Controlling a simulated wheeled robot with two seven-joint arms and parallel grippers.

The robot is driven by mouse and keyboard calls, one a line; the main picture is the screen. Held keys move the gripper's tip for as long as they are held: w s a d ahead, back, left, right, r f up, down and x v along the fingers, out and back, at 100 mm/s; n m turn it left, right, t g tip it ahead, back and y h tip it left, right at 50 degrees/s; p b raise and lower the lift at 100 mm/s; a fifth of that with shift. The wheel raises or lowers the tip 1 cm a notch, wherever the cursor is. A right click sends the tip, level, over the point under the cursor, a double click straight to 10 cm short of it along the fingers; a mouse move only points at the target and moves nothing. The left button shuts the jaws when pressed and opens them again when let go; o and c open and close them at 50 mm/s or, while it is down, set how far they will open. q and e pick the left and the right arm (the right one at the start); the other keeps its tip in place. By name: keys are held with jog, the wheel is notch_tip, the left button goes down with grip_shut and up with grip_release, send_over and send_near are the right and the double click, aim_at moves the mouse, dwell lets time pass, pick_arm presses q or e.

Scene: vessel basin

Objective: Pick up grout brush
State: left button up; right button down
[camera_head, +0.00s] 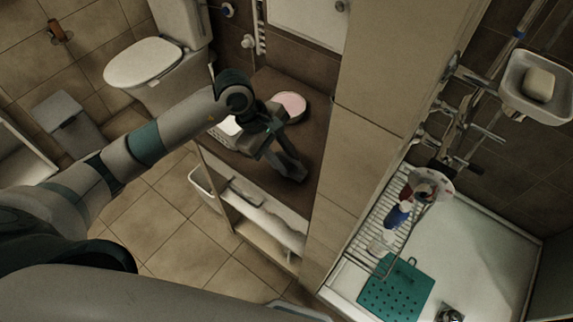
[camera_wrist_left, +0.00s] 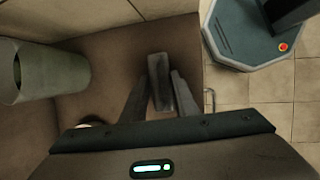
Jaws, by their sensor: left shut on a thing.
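My left gripper (camera_head: 287,165) reaches over the brown counter top (camera_head: 312,122), its fingers pointing down near the counter's front edge. In the left wrist view, the left gripper (camera_wrist_left: 160,100) is shut on a narrow grey bar-like thing, apparently the grout brush (camera_wrist_left: 158,68), between its two fingers. Only part of the brush shows; the gripper body hides the rest. In the head view I cannot separate the brush from the dark fingers. I cannot tell whether it touches the counter. My right gripper is in neither view.
A tiled wall (camera_head: 372,100) separates the counter from the shower. A toilet (camera_head: 143,62) stands behind.

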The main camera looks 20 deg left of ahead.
aim_at(286, 166)
pick_arm(q)
jog(key=shift+r, duration=0.15)
jog(key=shift+r+b, duration=0.35)
jog(key=shift+r, duration=0.2)
notch_tip(286, 166, up, 9)
jog(key=b, duration=0.2)
jog(key=shift+f+b, duration=0.15)
jog(key=shift+b, duration=0.2)
jog(key=shift+o, duration=0.9)
jog(key=shift+c, duration=0.3)
